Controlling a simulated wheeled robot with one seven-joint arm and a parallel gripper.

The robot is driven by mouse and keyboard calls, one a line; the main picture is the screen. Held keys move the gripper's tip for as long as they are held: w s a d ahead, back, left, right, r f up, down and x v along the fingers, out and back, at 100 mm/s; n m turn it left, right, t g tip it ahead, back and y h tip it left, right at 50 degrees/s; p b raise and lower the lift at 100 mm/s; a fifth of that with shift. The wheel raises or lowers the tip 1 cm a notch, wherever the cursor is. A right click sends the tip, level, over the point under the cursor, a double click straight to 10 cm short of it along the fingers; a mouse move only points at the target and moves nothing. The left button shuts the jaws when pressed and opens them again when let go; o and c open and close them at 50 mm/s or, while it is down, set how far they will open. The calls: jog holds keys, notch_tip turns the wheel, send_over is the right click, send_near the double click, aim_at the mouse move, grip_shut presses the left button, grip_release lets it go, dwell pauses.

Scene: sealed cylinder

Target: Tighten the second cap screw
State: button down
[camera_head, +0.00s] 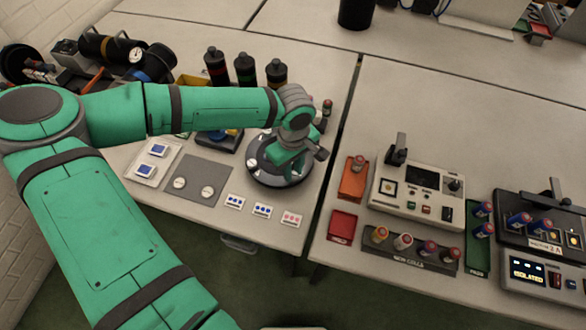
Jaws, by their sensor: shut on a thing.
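The sealed cylinder (264,178) is a round dark body with a grey top, near the front edge of the left table. Small pale round spots show on its rim; I cannot tell which one is the second cap screw. My gripper (281,164) points down over the cylinder's top, under my green arm's grey wrist. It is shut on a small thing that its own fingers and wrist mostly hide. I cannot tell from this view whether that thing touches a screw.
Left of the cylinder lie a grey mat (205,170) with two pale discs and a white tray (148,176). Several small cards (262,211) lie in front. Dark bottles (245,70) stand behind my arm. A gap separates the right table, which holds a tester (407,207) and cells.

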aim_at(293, 175)
jog(key=c, duration=1.5)
grip_release()
jog(key=shift+c, duration=0.2)
jog(key=shift+r, duration=0.1)
notch_tip(293, 175, up, 11)
